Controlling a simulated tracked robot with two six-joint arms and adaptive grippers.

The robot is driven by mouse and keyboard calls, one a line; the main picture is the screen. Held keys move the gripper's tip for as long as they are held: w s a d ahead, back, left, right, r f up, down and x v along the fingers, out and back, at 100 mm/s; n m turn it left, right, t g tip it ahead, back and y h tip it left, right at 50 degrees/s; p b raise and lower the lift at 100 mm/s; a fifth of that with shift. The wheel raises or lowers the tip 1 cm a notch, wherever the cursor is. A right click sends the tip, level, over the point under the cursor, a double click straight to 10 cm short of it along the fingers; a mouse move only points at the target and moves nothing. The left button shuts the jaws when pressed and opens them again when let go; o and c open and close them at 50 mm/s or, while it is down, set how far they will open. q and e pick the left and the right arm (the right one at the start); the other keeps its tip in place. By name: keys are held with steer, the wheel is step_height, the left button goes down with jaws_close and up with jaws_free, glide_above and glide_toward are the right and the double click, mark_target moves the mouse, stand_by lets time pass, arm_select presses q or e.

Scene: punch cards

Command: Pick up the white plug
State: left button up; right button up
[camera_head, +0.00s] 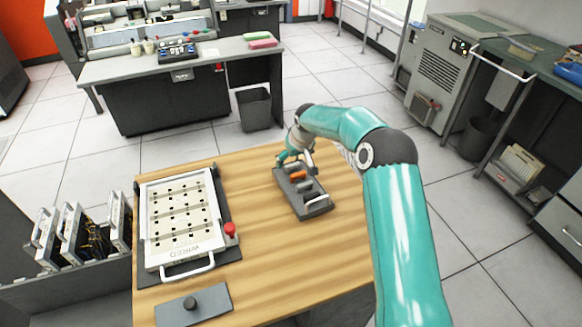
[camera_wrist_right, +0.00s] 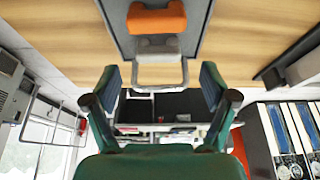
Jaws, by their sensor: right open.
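The dark holder (camera_head: 320,209) lies on the right part of the wooden table, with an orange plug (camera_head: 298,175) and a grey plug (camera_head: 305,186) in it. In the right wrist view, a whitish plug (camera_wrist_right: 158,46) sits between the orange plug (camera_wrist_right: 157,18) and the holder's pale handle (camera_wrist_right: 158,76). My right gripper (camera_head: 292,157) is at the holder's far end and covers part of it in the head view. Its fingers (camera_wrist_right: 160,88) are apart, with the handle showing between them and no plug held. My left gripper is out of view.
A white panel (camera_head: 183,214) in a frame, with a red knob (camera_head: 230,229), fills the table's left side. A dark block (camera_head: 194,304) with a knob lies at the front. Bare wood (camera_head: 262,245) lies between panel and holder. A bin (camera_head: 255,108) stands beyond.

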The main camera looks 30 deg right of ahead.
mark_target(292, 164)
steer(key=p+x, duration=0.1)
steer(key=x, duration=0.3)
steer(key=shift+f, duration=0.15)
steer(key=shift+c, duration=0.3)
steer(key=c, duration=0.9)
